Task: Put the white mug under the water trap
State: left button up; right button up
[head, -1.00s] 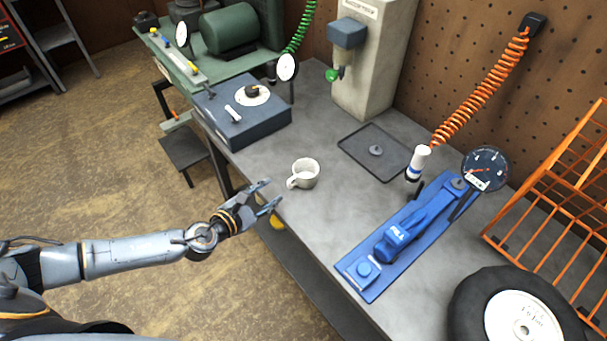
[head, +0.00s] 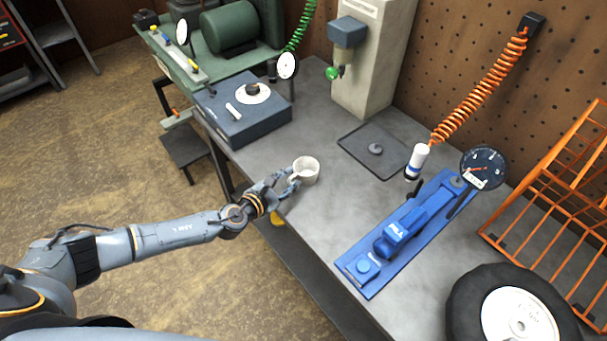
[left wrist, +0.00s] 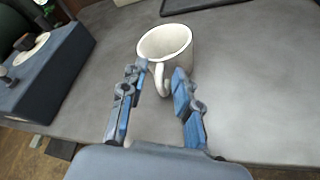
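The white mug (head: 306,171) stands upright near the left edge of the grey bench, with its handle toward my left gripper. My left gripper (head: 290,186) is at the handle side. In the left wrist view, the mug (left wrist: 166,48) is just beyond my open fingers (left wrist: 162,82), and its handle sits between the tips with space around it. What looks like the water trap, a blue-grey block (head: 348,32) with a green knob (head: 332,73), is on the beige column at the back. My right gripper is out of view.
A dark shallow tray (head: 352,143) with a small grey round piece (head: 375,149) lies before the column. A blue jack (head: 400,235), a white-and-blue cylinder (head: 418,160) and a wheel (head: 515,310) are to the right. A blue-grey box (head: 240,115) stands back left. Bench between mug and tray is clear.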

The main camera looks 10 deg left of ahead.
pick_arm(q)
grip_shut()
